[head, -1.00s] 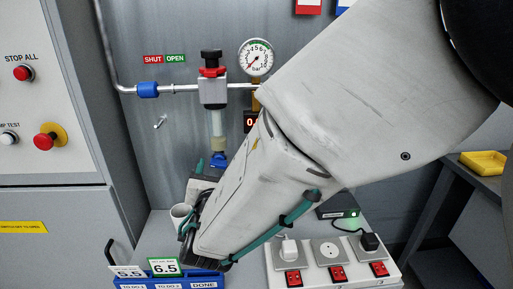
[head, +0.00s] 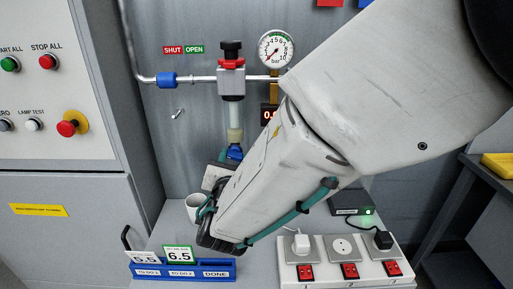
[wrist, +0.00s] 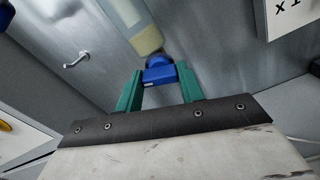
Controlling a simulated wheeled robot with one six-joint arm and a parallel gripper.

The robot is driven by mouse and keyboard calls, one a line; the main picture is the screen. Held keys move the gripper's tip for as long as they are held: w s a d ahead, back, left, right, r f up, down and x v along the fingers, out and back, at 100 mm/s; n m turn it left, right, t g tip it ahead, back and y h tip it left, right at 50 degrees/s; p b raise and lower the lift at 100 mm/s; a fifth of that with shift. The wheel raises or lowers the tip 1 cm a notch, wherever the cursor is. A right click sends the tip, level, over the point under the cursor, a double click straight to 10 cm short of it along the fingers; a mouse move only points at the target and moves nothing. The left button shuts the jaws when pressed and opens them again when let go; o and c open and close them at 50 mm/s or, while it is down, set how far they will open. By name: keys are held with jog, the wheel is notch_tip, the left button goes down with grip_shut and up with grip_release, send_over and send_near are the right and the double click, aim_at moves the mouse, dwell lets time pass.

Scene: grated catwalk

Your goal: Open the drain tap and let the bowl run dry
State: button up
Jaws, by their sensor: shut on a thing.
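The filter bowl (head: 235,115) hangs clear under the grey housing with the red collar and black knob, and its lower end looks cloudy yellow. The blue drain tap (head: 235,152) is at its bottom. In the wrist view the tap (wrist: 160,74) sits between the two teal fingers of my gripper (wrist: 161,80), which is shut on it. The yellowish lower end of the bowl (wrist: 148,42) shows just above it. In the head view my arm hides most of the gripper. I cannot tell how far the tap is turned.
A white cup (head: 194,203) stands on the bench left of my gripper. A blue rack (head: 185,269) with number cards is at the front. A socket strip (head: 345,270) lies to the right. A pressure gauge (head: 276,49) and the pipe run above. A small hook (head: 178,114) is on the panel.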

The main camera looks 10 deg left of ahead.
jog(key=m, duration=0.3)
jog(key=shift+m, duration=0.4)
jog(key=m, duration=0.3)
jog(key=shift+m, duration=0.4)
jog(key=m, duration=0.6)
jog(key=shift+m, duration=0.3)
jog(key=o, duration=1)
jog(key=v, duration=0.8)
